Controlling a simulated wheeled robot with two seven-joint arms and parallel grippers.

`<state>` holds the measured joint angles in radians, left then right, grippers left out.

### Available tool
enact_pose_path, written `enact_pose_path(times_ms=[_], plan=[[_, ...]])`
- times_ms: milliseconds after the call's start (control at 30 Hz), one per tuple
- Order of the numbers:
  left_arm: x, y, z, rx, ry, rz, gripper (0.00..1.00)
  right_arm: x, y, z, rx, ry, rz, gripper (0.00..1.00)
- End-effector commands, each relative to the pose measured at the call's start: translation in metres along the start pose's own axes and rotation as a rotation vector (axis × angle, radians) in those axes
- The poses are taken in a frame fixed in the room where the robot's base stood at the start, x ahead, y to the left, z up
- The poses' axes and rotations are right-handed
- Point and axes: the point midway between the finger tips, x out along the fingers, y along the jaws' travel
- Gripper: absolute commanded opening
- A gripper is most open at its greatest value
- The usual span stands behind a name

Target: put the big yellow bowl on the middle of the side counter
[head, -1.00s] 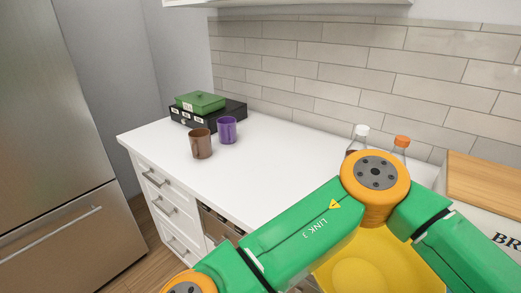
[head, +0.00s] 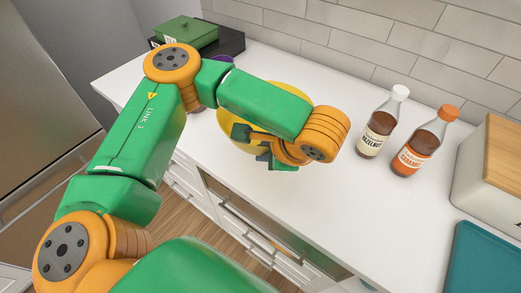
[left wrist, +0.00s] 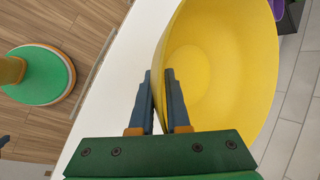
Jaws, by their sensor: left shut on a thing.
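The big yellow bowl (head: 232,112) is over the white counter (head: 345,205) in the head view, partly hidden behind my left arm. In the left wrist view the bowl (left wrist: 215,60) fills the upper middle, its inside empty. My left gripper (left wrist: 160,90) is shut on the bowl's near wall, one finger on each side of the rim. In the head view the left gripper is mostly hidden by its own wrist. I cannot tell whether the bowl's base touches the counter. My right gripper is not in view.
A purple mug (head: 223,59) and a black box with a green box (head: 186,32) on it stand behind the bowl. Two syrup bottles, hazelnut (head: 380,125) and an orange-capped one (head: 424,145), stand to its right, near a bread box (head: 490,175). Counter between is clear.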

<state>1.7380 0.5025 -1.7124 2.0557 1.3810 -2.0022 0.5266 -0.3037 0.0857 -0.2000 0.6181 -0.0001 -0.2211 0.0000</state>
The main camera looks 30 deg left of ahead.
Motion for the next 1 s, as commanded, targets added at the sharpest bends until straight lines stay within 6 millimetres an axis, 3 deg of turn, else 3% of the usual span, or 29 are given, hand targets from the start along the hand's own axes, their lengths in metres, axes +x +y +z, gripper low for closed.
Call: enact_pose_path(times_ms=[100, 267, 367, 633, 667, 733, 1000], plan=[[0.028, -0.005, -0.009, -0.001, -0.004, 0.000, 0.00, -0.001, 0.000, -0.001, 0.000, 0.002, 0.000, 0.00], [0.053, -0.009, -0.018, -0.002, -0.003, -0.001, 0.00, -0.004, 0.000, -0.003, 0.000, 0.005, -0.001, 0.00], [0.071, 0.001, -0.025, 0.003, -0.002, -0.002, 0.00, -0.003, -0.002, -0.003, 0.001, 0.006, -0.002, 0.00], [0.078, 0.006, -0.028, 0.000, 0.002, -0.004, 0.00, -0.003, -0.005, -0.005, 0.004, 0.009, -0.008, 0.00], [0.078, 0.006, -0.028, 0.001, 0.002, -0.003, 0.22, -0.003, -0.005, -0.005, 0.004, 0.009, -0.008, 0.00], [0.078, 0.006, -0.028, 0.001, 0.002, -0.003, 0.41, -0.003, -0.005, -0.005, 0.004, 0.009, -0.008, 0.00], [0.078, 0.006, -0.028, 0.001, 0.002, -0.003, 0.44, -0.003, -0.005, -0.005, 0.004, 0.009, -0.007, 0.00]])
